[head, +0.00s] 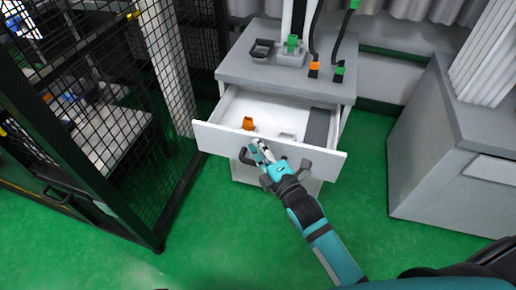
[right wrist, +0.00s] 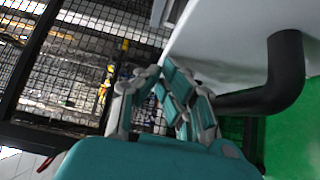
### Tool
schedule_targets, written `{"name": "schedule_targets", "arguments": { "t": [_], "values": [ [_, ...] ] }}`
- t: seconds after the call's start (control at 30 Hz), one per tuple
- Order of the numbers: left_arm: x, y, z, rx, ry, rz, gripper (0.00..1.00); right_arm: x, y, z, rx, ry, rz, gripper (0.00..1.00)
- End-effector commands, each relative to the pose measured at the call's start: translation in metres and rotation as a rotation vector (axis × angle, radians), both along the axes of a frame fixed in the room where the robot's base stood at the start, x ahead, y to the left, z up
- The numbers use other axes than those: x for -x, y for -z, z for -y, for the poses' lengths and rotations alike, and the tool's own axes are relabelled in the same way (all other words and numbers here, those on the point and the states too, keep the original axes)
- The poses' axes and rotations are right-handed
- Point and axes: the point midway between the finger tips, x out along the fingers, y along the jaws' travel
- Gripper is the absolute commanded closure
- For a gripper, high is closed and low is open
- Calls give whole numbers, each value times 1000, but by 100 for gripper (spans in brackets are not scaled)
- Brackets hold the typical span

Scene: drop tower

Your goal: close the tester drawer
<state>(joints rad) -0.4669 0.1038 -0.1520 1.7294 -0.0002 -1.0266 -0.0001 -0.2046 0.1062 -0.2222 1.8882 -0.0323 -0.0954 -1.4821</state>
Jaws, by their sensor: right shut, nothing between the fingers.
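The white tester drawer (head: 215,137) is pulled out from the grey cabinet (head: 235,68) in the head view. Inside it are an orange part (head: 248,123), a small pale part and a dark grey strip (head: 316,127). A dark handle is on its front, partly hidden behind my gripper. My right gripper (head: 258,147) is shut and empty, at the drawer front close to the handle. In the right wrist view the fingers (right wrist: 176,95) are beside the black handle bar (right wrist: 285,80); I cannot tell whether they touch it. My left gripper is not in view.
A black mesh fence (head: 130,120) stands to the left of the cabinet. A second grey cabinet (head: 450,150) stands at the right. The cabinet top carries a dark tray (head: 262,50) and a green part on a stand (head: 292,43). Green floor is clear in front.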

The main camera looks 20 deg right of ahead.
Motion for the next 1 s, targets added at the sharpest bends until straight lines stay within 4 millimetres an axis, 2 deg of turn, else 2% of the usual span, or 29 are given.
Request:
{"name": "schedule_targets", "arguments": {
  "t": [0.17, 0.43, 0.53, 0.7, 1.0],
  "values": [
    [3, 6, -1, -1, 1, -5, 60, -25, -3, 16, 5, 1, 4, 100],
    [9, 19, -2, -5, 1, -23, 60, -82, -1, 51, 7, 2, 4, 100],
    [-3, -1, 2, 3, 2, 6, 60, -103, -1, 64, 6, 3, 5, 100],
    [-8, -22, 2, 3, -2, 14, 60, -134, 0, 83, 5, 3, 3, 100],
    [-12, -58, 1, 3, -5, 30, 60, -167, 0, 103, 3, 2, 2, 100]
  ]
}}
